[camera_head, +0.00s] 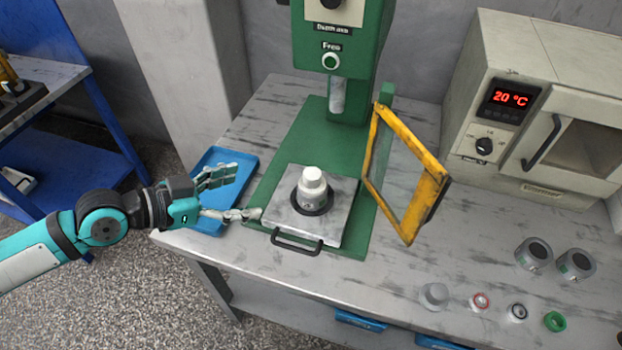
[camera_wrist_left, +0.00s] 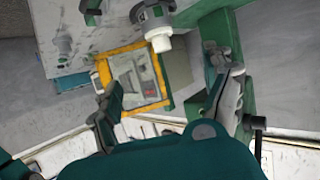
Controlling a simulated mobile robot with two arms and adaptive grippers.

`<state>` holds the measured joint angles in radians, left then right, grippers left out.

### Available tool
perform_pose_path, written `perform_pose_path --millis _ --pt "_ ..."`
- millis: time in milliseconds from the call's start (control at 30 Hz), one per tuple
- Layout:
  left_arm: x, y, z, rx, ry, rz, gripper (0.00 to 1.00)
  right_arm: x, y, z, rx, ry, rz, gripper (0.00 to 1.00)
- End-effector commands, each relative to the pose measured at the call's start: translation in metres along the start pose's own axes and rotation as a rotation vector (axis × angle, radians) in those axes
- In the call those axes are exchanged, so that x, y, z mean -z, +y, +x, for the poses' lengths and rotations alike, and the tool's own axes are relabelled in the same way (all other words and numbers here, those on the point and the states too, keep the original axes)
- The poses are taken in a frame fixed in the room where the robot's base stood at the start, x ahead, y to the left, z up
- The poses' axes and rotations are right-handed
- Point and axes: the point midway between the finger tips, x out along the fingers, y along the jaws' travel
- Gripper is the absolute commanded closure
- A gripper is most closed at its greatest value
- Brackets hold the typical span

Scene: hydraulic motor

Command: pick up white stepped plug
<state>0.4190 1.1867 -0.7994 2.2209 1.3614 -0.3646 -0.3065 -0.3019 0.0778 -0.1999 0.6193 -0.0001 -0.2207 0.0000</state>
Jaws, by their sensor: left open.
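The white stepped plug (camera_head: 313,179) stands upright on a grey cylindrical housing (camera_head: 311,200), which sits on the metal plate (camera_head: 332,228) of the green press. In the left wrist view the white plug (camera_wrist_left: 161,43) shows near the top, with the grey housing (camera_wrist_left: 152,18) beside it. My left gripper (camera_head: 247,192) is open and empty. It is to the left of the plug, apart from it, with its fingers pointing towards the plate. In the left wrist view my left gripper (camera_wrist_left: 167,85) has its fingers wide apart. My right gripper is not in view.
A yellow-framed guard (camera_head: 408,180) stands open right of the plate. A blue tray (camera_head: 213,224) lies below my left gripper. The green press column (camera_head: 350,100) rises behind. Several small parts, including a green ring (camera_head: 555,321), lie front right. An oven (camera_head: 540,100) stands back right.

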Motion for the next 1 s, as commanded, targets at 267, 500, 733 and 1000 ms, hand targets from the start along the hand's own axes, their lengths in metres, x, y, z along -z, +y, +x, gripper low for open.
perform_pose_path --millis 267,500,733,1000 --pt "0.007 -0.004 0.031 0.005 0.013 -0.010 0.17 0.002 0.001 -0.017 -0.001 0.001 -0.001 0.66" --pt "0.008 -0.004 0.082 0.005 0.012 -0.011 0.17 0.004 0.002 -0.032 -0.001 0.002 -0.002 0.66" --pt "0.006 -0.005 0.115 0.007 0.009 -0.007 0.17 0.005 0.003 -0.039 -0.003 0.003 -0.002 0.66" --pt "0.012 -0.003 0.140 0.005 0.009 -0.009 0.17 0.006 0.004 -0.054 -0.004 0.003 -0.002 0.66"
